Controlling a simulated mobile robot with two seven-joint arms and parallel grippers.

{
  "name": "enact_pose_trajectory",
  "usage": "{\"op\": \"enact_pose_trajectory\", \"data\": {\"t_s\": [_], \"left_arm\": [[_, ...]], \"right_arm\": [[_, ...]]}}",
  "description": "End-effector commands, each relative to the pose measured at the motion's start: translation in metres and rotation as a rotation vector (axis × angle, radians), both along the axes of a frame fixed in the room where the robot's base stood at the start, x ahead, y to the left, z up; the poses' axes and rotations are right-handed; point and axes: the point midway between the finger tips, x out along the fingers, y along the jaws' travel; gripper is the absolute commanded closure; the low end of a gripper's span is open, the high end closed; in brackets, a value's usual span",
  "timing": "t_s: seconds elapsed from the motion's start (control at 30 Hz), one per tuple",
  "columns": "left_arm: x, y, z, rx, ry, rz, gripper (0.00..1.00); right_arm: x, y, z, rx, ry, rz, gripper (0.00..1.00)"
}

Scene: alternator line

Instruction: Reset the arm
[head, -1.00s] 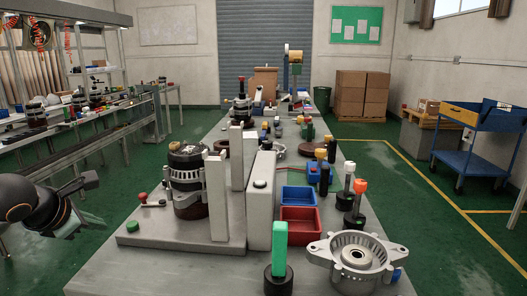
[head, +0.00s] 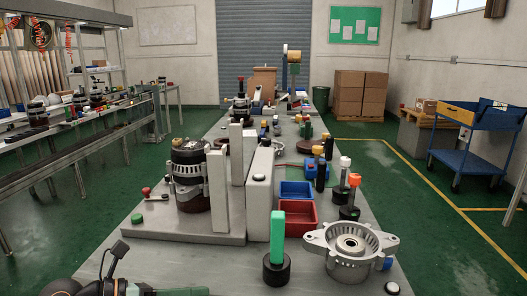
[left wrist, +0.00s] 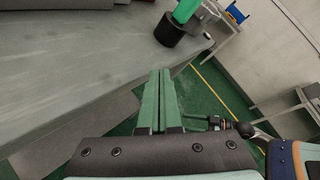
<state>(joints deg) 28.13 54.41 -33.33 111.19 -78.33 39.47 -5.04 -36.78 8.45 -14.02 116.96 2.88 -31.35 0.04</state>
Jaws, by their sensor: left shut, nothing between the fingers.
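My left gripper (head: 185,291) is low at the bottom edge of the head view, over or beside the near left part of the table (head: 150,262); part of it is cut off by the frame. In the left wrist view its two green fingers (left wrist: 160,90) are together with nothing between them. The green post on a black base (head: 277,245) stands apart from it, to the right; it also shows at the top of the left wrist view (left wrist: 175,25). What looks like my right arm's end (left wrist: 220,123) shows small and dark in the left wrist view; its fingers are unclear.
An alternator (head: 190,170) stands on a grey fixture plate with upright blocks. A metal housing (head: 350,248), a red bin (head: 297,213) and a blue bin (head: 296,190) sit to the right. The table's front left area is bare.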

Motion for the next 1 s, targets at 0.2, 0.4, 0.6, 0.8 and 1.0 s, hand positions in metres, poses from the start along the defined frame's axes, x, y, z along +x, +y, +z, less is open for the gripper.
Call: {"op": "enact_pose_trajectory", "data": {"t_s": [0.2, 0.4, 0.6, 0.8, 1.0], "left_arm": [[-0.008, 0.019, -0.028, -0.482, 0.339, 0.284, 1.0], [-0.013, 0.068, -0.083, -0.776, 0.636, 0.644, 1.0], [-0.056, 0.134, -0.18, -0.961, 0.958, 1.131, 1.0], [-0.123, 0.176, -0.253, -0.992, 1.175, 1.518, 1.0], [-0.178, 0.184, -0.293, -1.017, 1.33, 1.757, 1.0]], "right_arm": [[-0.002, 0.001, -0.001, 0.002, 0.004, -0.001, 0.33], [-0.002, 0.001, -0.001, 0.003, 0.004, -0.002, 0.33], [-0.002, 0.001, 0.0, 0.004, 0.003, -0.002, 0.33], [-0.002, 0.001, 0.0, 0.004, 0.003, -0.002, 0.33], [-0.002, 0.001, -0.001, 0.004, 0.003, -0.002, 0.33]]}}
